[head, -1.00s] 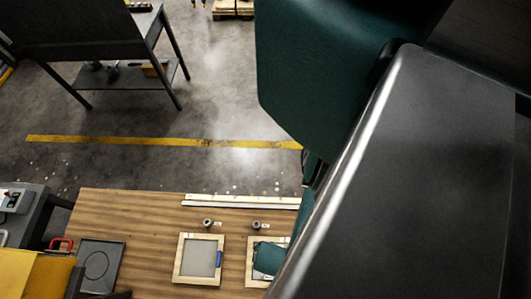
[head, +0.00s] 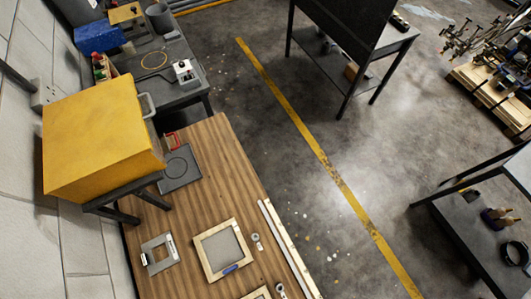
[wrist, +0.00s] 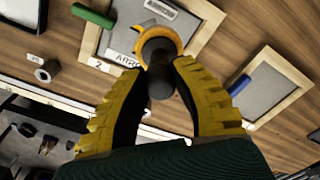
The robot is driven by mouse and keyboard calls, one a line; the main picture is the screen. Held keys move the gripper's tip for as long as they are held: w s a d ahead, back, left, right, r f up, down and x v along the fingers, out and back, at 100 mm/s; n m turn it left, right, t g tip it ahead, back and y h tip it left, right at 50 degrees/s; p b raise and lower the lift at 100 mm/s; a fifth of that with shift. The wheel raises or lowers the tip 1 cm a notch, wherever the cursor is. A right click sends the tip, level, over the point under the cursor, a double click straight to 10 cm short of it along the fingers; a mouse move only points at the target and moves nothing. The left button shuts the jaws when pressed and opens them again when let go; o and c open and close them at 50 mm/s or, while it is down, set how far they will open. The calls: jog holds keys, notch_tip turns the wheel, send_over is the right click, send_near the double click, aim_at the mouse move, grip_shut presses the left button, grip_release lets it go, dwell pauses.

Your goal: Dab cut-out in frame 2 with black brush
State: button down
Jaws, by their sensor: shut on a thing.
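In the wrist view my gripper (wrist: 160,75) has its yellow fingers shut on a dark, round-handled brush (wrist: 160,82), seen end-on. An orange-yellow ring shows around its far end. Behind it lies a wooden frame (wrist: 91,42) with a green piece on its left side and a lettered plate (wrist: 124,40) inside. The brush hides part of this plate. In the head view part of a wooden frame (head: 258,293) shows at the bottom edge; my gripper is out of that view.
A second frame (head: 205,262) with a blue piece (head: 230,269) lies on the wooden bench (head: 215,160); its rim also shows in the wrist view (wrist: 287,100). A grey plate (head: 172,258), a dark tray (head: 180,168) and a yellow box (head: 100,140) are nearby.

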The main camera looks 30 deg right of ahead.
jog(key=shift+f+b, duration=0.55)
notch_tip(320, 180, down, 3)
jog(key=b, duration=0.3)
jog(key=shift+b, duration=0.4)
jog(key=shift+r+p, duration=0.15)
jog(key=shift+p, duration=0.35)
jog(key=shift+f, duration=0.6)
jog(key=shift+r, duration=0.15)
notch_tip(320, 180, up, 4)
jog(key=p, duration=0.5)
jog(key=shift+r, duration=0.2)
jog(key=shift+f, duration=0.1)
